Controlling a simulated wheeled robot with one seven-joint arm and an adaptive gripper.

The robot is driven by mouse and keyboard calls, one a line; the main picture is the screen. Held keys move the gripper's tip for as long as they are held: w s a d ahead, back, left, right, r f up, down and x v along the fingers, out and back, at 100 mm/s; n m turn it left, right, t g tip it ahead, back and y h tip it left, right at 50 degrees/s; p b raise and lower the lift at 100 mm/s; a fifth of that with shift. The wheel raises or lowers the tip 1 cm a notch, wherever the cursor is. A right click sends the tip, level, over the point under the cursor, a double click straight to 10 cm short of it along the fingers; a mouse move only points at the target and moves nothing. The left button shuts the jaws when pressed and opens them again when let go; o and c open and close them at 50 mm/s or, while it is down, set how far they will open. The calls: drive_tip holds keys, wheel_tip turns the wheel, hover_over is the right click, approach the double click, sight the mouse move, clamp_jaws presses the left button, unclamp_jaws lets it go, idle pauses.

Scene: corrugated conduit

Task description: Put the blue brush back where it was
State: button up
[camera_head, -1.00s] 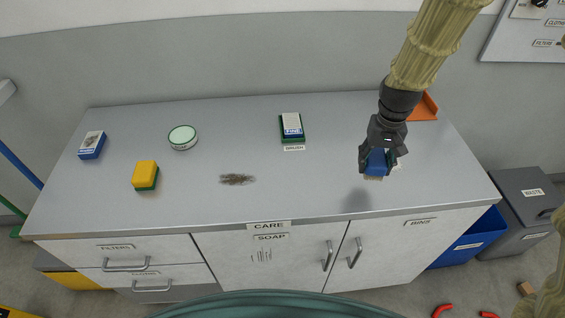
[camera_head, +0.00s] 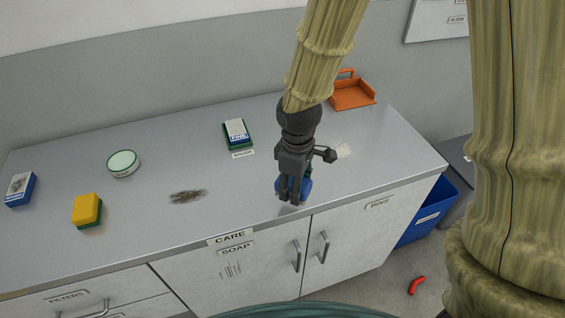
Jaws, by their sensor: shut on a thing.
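My gripper (camera_head: 291,192) is shut on the blue brush (camera_head: 307,187), of which only a blue part shows behind the dark fingers. It points down over the front part of the grey counter (camera_head: 225,190), near the edge. I cannot tell how far the brush is above the surface. A small label (camera_head: 243,154), seeming to read BRUSH, lies on the counter up and left of my gripper. A green block with a white and blue top (camera_head: 236,133) sits just behind that label.
An orange dustpan (camera_head: 352,94) is at the back. A yellow-green sponge (camera_head: 87,210), round tin (camera_head: 123,163) and blue box (camera_head: 20,188) stand left.

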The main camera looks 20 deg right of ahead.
drive_tip(key=w+p, duration=0.1)
drive_tip(key=w, duration=0.4)
drive_tip(key=w+d+f+p, duration=0.1)
drive_tip(key=w, duration=0.3)
drive_tip(key=w+p, duration=0.2)
drive_tip(key=w, duration=0.3)
drive_tip(key=shift+w+d+f, duration=0.15)
drive_tip(key=shift+w+d, duration=0.15)
drive_tip(key=shift+f+p, duration=0.8)
drive_tip(key=shift+f, duration=1)
drive_tip(key=shift+f, duration=0.15)
drive_tip(key=o, duration=1.1)
drive_tip(key=shift+r, duration=0.25)
drive_tip(key=shift+r+b, duration=1.8)
drive_tip(key=shift+r, duration=4.1)
